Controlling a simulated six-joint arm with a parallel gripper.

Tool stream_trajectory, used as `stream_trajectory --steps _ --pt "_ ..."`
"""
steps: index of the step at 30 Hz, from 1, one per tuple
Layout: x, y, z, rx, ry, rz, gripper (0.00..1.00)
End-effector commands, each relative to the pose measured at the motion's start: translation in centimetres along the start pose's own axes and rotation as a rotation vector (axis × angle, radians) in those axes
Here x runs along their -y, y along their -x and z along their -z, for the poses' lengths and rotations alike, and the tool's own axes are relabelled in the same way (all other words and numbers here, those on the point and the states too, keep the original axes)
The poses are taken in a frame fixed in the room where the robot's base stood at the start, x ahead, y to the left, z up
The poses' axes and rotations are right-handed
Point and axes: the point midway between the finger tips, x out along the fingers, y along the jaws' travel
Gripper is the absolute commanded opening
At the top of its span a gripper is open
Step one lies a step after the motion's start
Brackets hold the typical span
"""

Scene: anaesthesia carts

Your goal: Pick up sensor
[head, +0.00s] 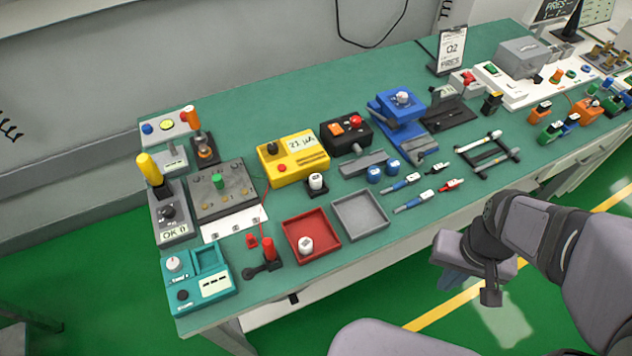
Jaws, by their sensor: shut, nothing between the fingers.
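No object is plainly labelled as the sensor, so I cannot tell for certain which one it is. A small white-topped cylinder (316,182) stands upright on a black base near the yellow meter box. A similar white cylinder (306,245) stands in the red tray (322,258). My gripper (458,282) is off the front edge of the bench at lower right, apart from every object. It is shut and empty.
The green bench (270,286) is crowded. A grey tray (384,239) sits beside the red one. Screwdriver-like tools (412,203) and a black rack (488,157) lie near the front edge. The yellow meter box (291,157) and blue fixture (397,118) stand behind. Floor space in front is clear.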

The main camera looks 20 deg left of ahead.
Motion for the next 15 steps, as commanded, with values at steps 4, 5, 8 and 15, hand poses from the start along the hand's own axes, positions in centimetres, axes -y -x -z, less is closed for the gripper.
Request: stream_trajectory --steps 4,5,8,15 --pt "0.00 0.00 0.00 0.000 0.000 0.000 0.05" --pt "0.00 0.00 0.00 0.000 0.000 0.000 0.12" --pt "0.00 0.00 0.00 0.000 0.000 0.000 0.35" --pt "0.00 0.00 0.00 0.000 0.000 0.000 0.35"
